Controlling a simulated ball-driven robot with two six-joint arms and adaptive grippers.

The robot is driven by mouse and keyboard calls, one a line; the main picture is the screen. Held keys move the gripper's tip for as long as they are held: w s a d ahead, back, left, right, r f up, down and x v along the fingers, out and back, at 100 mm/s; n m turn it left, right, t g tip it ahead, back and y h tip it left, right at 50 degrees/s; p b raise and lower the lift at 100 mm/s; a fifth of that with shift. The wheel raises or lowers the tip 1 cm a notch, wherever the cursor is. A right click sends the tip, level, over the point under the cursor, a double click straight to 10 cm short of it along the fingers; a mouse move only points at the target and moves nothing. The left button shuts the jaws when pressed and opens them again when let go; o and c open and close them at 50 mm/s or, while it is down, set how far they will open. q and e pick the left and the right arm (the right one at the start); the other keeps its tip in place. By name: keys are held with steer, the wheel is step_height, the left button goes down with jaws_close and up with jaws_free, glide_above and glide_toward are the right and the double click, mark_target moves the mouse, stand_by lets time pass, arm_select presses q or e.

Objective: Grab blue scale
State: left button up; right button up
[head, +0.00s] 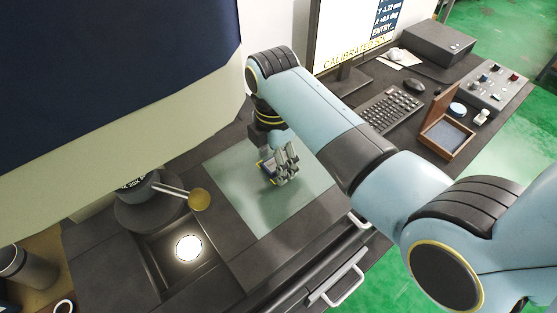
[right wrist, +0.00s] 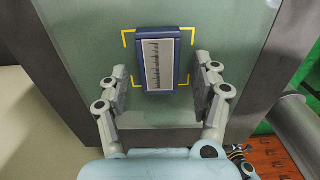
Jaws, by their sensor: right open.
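The blue scale (right wrist: 159,61) is a small blue block with a pale ruled strip on its face. It lies inside yellow corner marks on the grey-green mat (right wrist: 245,45). In the right wrist view my right gripper (right wrist: 163,88) is open, with one finger on each side of the scale's lower part and a gap to each. In the head view my right gripper (head: 279,165) is over the mat (head: 235,205), and a bit of the blue scale (head: 266,167) shows beside the fingers. My left gripper is not in view.
A brass-coloured disc on a rod (head: 199,199) and a lit round stage (head: 188,248) are left of the mat. A keyboard (head: 391,109), a mouse (head: 415,86), an open wooden box (head: 447,134) and a control panel (head: 495,86) are at the right. Drawer handles (head: 337,285) are at the front.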

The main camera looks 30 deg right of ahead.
jaws_close()
stand_by(0.3)
